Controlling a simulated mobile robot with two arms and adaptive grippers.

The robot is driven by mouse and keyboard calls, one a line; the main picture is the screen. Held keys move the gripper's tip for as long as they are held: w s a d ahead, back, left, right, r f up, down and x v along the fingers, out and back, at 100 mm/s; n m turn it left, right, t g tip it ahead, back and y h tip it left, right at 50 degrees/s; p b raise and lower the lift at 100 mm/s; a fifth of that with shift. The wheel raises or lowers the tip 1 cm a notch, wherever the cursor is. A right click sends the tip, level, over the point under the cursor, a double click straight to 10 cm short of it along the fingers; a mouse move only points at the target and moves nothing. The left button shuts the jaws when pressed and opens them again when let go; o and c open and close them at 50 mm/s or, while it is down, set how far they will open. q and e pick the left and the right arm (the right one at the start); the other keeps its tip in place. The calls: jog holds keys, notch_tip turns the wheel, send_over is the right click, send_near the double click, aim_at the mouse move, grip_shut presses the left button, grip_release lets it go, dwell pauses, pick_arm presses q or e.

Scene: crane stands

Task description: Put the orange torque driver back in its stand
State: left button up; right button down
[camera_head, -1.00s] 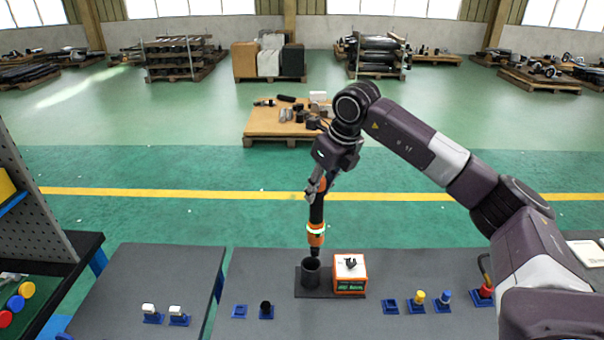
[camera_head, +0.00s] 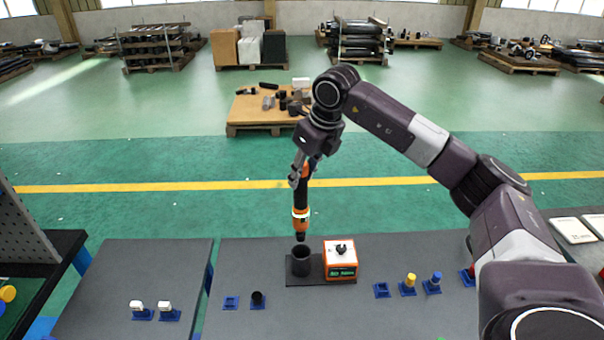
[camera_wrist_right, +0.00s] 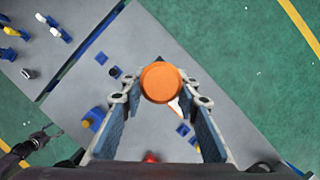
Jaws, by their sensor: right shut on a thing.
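The orange and black torque driver (camera_head: 300,215) hangs nearly upright in my right gripper (camera_head: 303,171), which is shut on its upper part. Its dark lower tip is right by the mouth of the black cup (camera_head: 301,264) of the stand. I cannot tell whether the tip is above the rim or just inside it. In the right wrist view, the driver's round orange end (camera_wrist_right: 160,82) sits between the fingers of my right gripper and hides the stand's cup. My left gripper (camera_wrist_right: 46,136) shows small and dark at the lower left of the wrist view; its opening is unclear.
An orange and white box (camera_head: 341,260) with a green display stands right beside the cup on the dark base plate. Blue holders (camera_head: 258,301) line the grey table's front, some with black, yellow or blue pieces. A second grey table (camera_head: 130,285) is at left.

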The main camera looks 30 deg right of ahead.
aim_at(302, 190)
jog(key=shift+f, duration=0.4)
jog(key=shift+f+b, duration=0.75)
jog(key=shift+b, duration=0.05)
jog(key=shift+f+b, duration=0.6)
jog(key=shift+f, duration=0.35)
jog(key=shift+f, duration=0.2)
